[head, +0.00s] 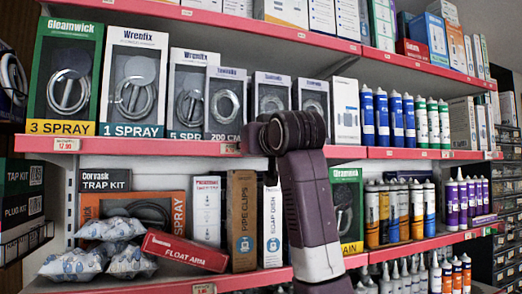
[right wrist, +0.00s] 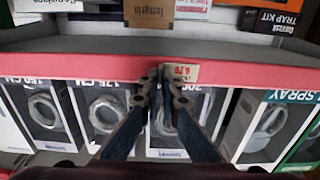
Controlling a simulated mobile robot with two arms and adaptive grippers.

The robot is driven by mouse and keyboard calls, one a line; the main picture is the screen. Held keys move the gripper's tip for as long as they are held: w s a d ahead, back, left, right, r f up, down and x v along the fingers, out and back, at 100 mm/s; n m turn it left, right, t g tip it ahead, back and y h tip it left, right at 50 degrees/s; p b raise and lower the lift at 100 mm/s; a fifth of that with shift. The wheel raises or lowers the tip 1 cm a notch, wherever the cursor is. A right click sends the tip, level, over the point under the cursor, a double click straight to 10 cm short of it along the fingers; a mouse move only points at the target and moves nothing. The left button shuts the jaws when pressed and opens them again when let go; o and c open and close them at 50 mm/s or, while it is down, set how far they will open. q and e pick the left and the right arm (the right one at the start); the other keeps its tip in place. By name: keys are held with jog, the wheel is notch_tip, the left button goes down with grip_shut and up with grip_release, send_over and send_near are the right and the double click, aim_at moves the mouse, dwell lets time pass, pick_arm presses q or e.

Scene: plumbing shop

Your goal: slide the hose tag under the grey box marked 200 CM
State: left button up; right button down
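The grey box marked 200 CM (head: 225,105) stands on the middle shelf between a 5 SPRAY box and other hose boxes. In the upside-down right wrist view, the box (right wrist: 174,139) is partly hidden by my fingers. The hose tag (head: 230,148) sits on the red shelf edge below the 200 CM box. It also shows in the right wrist view (right wrist: 182,71), reading about 6.70. My right gripper (right wrist: 160,82) looks shut, fingertips close together at the tag's side and overlapping it; contact cannot be told. In the head view my right wrist hides the fingers. My left gripper is not in view.
Boxes marked 3 SPRAY (head: 64,85) and 1 SPRAY (head: 133,85) stand left on the same shelf. Another price tag (head: 66,145) is on the rail below. The rail beside the tag looks clear.

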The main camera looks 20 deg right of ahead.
jog(key=shift+a, duration=0.4)
jog(key=c, duration=2.2)
grip_release()
jog(key=shift+d, duration=0.25)
jog(key=shift+o, duration=0.2)
jog(key=shift+s+a, duration=0.1)
jog(key=s, duration=1.2)
jog(key=shift+a, duration=0.25)
jog(key=shift+w, duration=0.1)
